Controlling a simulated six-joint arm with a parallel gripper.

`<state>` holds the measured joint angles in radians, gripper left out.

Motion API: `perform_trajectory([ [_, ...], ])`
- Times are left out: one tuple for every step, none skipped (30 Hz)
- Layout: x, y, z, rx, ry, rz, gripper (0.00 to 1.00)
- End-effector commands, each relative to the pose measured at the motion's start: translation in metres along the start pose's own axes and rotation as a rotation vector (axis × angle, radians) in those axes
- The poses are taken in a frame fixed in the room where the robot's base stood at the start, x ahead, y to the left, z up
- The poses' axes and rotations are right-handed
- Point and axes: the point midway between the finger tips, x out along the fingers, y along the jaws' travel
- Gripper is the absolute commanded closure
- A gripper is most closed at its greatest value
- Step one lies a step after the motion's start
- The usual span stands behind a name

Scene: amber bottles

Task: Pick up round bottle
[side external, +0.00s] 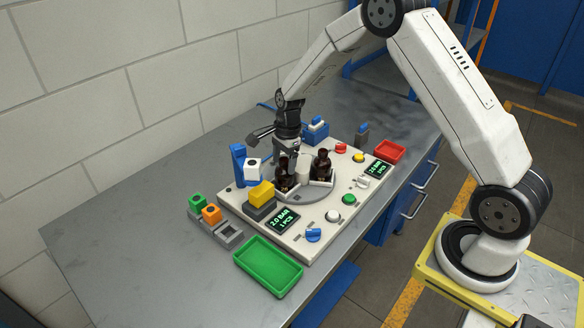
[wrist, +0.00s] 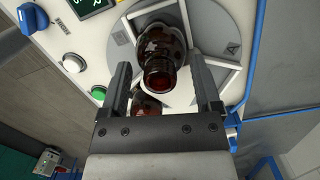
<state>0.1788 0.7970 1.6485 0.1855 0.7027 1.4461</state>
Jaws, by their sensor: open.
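Two dark amber bottles stand upright on the grey round turntable (side external: 309,194) of the white panel. The left bottle (side external: 283,180) is under my gripper (side external: 284,158); the right bottle (side external: 322,166) stands clear of it. In the wrist view, one rounded bottle (wrist: 160,45) has its open mouth toward the camera, between and beyond the fingertips of my open gripper (wrist: 162,78). Part of the other bottle (wrist: 146,104) shows nearer the palm, mostly hidden. I cannot tell for certain which bottle is the round one.
White dividers separate the turntable's places. A blue upright holder (side external: 238,165) and a yellow block (side external: 261,194) stand to the left. A green tray (side external: 267,266) lies in front and a red tray (side external: 389,151) at the right.

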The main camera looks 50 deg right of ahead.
Motion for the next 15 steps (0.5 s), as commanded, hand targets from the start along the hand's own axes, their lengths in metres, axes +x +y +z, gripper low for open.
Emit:
perform_trajectory([
  [0.0004, -0.0002, 0.0002, 0.0, 0.0, -0.001, 0.19],
  [0.0003, -0.0002, 0.0001, 0.0, 0.0, -0.001, 0.19],
  [0.0002, -0.0002, 0.0001, 0.0, 0.0, -0.001, 0.19],
  [0.0002, -0.0002, 0.0001, 0.0, 0.0, -0.001, 0.19],
  [0.0002, -0.0002, 0.0001, 0.0, 0.0, -0.001, 0.19],
  [0.0001, -0.0002, 0.0001, 0.0, 0.0, -0.001, 0.19],
  [0.0001, -0.0002, 0.0001, 0.0, 0.0, -0.001, 0.19],
  [0.0001, -0.0001, 0.0001, 0.0, 0.0, -0.001, 0.19],
  [0.0001, -0.0002, 0.0, 0.0, 0.0, -0.001, 0.19],
  [0.0001, -0.0001, 0.0, 0.0, 0.0, -0.001, 0.19],
  [0.0001, -0.0001, 0.0, 0.0, 0.0, -0.001, 0.19],
  [0.0, -0.0001, 0.0, 0.0, 0.0, -0.001, 0.19],
  [0.0, -0.0001, 0.0, 0.0, 0.0, 0.0, 0.19],
  [0.0, -0.0001, 0.0, 0.0, 0.0, -0.001, 0.22],
  [0.0, -0.0001, 0.0, 0.0, 0.0, 0.0, 0.35],
])
